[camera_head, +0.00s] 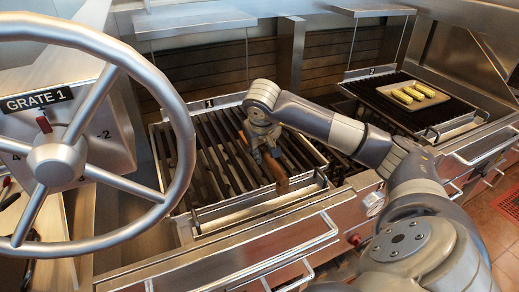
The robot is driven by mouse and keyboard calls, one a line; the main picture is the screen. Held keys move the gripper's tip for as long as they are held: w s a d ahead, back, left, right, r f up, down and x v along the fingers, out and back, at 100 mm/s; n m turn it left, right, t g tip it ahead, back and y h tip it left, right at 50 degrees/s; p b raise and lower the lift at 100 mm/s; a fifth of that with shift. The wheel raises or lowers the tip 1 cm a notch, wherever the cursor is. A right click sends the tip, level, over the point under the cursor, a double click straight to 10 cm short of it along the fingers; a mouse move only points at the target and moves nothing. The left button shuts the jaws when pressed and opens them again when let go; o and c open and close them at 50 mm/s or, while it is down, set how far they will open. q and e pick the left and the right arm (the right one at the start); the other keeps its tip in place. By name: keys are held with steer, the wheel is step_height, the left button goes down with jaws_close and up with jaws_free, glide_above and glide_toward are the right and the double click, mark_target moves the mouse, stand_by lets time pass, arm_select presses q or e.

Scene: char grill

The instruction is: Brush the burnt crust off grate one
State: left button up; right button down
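Grate one (218,152) is a rack of dark bars in a metal frame at the middle, with a "1" plate on its back rim. Its bars look dark and brownish; I cannot tell crust from bare metal at this size. My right gripper (259,152) reaches in from the right, over the right half of this grate. It appears shut on a brown wooden-handled brush (274,172), whose handle points toward the front. The brush's bristles are hidden, and I cannot tell whether they touch the bars. My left gripper is not in view.
A large metal handwheel (58,160) with a "GRATE 1" label (37,101) stands at the left front. A second grate (448,118) at the right holds a tray (431,91) with several yellow pieces. Front rails and handles (285,262) run along the grill's edge.

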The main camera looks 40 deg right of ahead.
steer(key=shift+r, duration=0.7)
steer(key=shift+r+p, duration=0.4)
steer(key=shift+p, duration=0.1)
steer(key=shift+s+r, duration=0.1)
steer(key=shift+r, duration=0.3)
steer(key=shift+r+p, duration=0.3)
steer(key=shift+p, duration=0.15)
steer(key=shift+r, duration=0.15)
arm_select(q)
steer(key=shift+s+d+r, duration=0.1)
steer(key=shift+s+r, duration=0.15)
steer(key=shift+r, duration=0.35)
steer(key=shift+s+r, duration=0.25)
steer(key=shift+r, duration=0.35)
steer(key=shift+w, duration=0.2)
